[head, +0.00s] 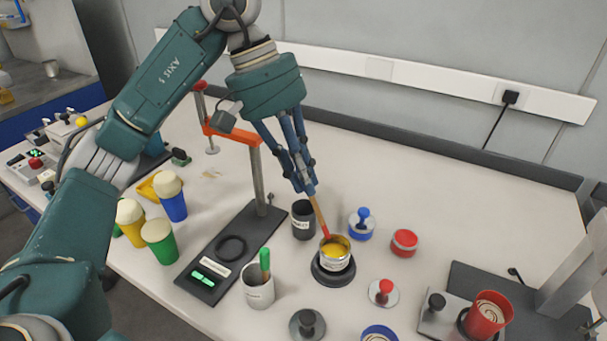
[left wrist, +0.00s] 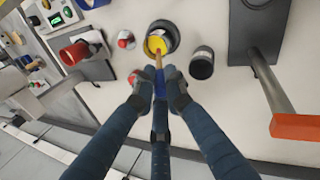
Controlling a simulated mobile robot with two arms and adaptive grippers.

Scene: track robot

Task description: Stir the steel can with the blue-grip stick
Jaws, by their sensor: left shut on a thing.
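The steel can (head: 334,258) holds yellow contents and stands on a black round base (head: 334,277). In the left wrist view the can (left wrist: 158,39) is at the top middle. My left gripper (head: 304,184) is above the can, pointing down, and is shut on the blue-grip stick (head: 319,212). The stick slants down to the can, its reddish lower end at the mouth, over the yellow contents. In the left wrist view the stick (left wrist: 159,66) runs from between the fingers to the can. How deep its tip sits cannot be told. My right gripper is not in view.
A white cup (head: 258,293) with a green-grip stick (head: 265,262) stands front left of the can. A dark jar (head: 303,219) is close behind left. Blue (head: 361,222) and red (head: 404,242) lidded items are right. A black stand with orange arm (head: 230,135) is left.

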